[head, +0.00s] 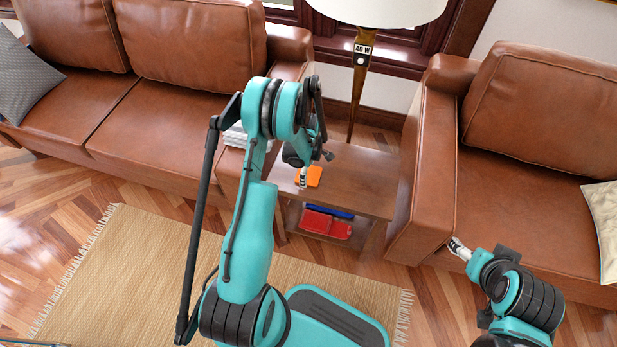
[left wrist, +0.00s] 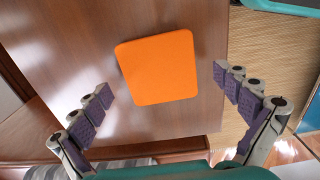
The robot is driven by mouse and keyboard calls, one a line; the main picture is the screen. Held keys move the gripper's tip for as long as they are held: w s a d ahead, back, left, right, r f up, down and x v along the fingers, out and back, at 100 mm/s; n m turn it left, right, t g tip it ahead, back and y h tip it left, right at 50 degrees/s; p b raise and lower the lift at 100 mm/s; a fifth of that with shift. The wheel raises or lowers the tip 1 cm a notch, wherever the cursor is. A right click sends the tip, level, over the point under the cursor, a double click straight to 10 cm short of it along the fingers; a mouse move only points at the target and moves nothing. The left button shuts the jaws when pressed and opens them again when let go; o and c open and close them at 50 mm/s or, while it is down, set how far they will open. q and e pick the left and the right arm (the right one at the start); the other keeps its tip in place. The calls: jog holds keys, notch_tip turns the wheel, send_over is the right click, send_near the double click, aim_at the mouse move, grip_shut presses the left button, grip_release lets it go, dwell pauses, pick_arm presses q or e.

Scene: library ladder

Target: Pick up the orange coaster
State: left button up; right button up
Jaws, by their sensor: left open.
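The orange coaster (head: 314,176) lies flat on the wooden side table (head: 362,172) between the two sofas. In the left wrist view the coaster (left wrist: 158,67) is a rounded square, fully visible near the table's edge. My left gripper (head: 303,178) is over the table, partly hidden behind its own arm, and covers a bit of the coaster's left side. In the left wrist view its fingers (left wrist: 166,90) are spread wide on either side of the coaster, empty and apart from it. My right gripper (head: 455,246) is by the right armchair, away from the table; its fingers are too small to read.
A red item (head: 326,224) and a blue item (head: 330,211) lie on the lower shelf. A lamp (head: 361,60) stands behind. Sofa arms flank the table closely.

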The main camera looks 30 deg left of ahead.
pick_arm(q)
jog(key=shift+f, duration=0.35)
jog(key=shift+f, duration=0.25)
dwell(0.3)
jog(key=c, duration=1.2)
